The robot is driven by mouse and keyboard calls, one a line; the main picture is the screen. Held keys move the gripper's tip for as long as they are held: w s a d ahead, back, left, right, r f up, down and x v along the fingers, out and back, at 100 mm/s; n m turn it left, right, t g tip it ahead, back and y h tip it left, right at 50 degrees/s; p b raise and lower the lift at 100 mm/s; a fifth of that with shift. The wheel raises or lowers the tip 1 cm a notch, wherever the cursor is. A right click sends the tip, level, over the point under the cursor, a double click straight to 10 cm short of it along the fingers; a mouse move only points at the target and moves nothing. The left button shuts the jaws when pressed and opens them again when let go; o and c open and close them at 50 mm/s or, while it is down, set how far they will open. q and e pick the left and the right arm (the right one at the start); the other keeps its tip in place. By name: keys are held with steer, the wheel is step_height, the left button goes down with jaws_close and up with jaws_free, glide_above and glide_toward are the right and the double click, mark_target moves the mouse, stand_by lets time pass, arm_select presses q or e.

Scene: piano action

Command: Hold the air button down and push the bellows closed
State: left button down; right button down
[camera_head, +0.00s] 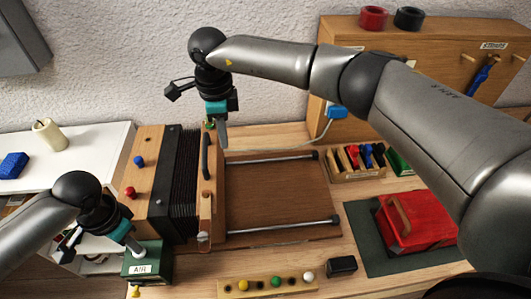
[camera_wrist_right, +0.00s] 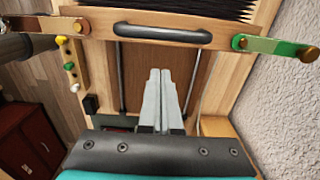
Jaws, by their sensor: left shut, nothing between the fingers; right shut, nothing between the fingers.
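The black pleated bellows (camera_head: 182,180) stand between a wooden end block (camera_head: 148,180) and an upright wooden board (camera_head: 205,200) with a dark handle (camera_head: 206,154). The pleats and handle (camera_wrist_right: 163,33) also show in the right wrist view. My left gripper (camera_head: 136,246) is shut, its tips at the top of the green box labelled AIR (camera_head: 148,266); the button is hidden, so contact is unclear. My right gripper (camera_head: 222,143) is shut and empty, near the board's far end on the handle side. Its fingers (camera_wrist_right: 161,85) point towards the board, apart from the handle.
Two metal rails (camera_head: 275,230) run along the wooden base, clear between them. Right of it are a rack of coloured tools (camera_head: 358,160) and a red case (camera_head: 415,222) on a green mat. A strip with coloured knobs (camera_head: 265,288) and a black block (camera_head: 342,266) lie in front.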

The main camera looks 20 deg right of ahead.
arm_select(q)
steer(key=shift+r+p, duration=3)
steer(key=shift+p, duration=0.5)
steer(key=shift+f, duration=0.1)
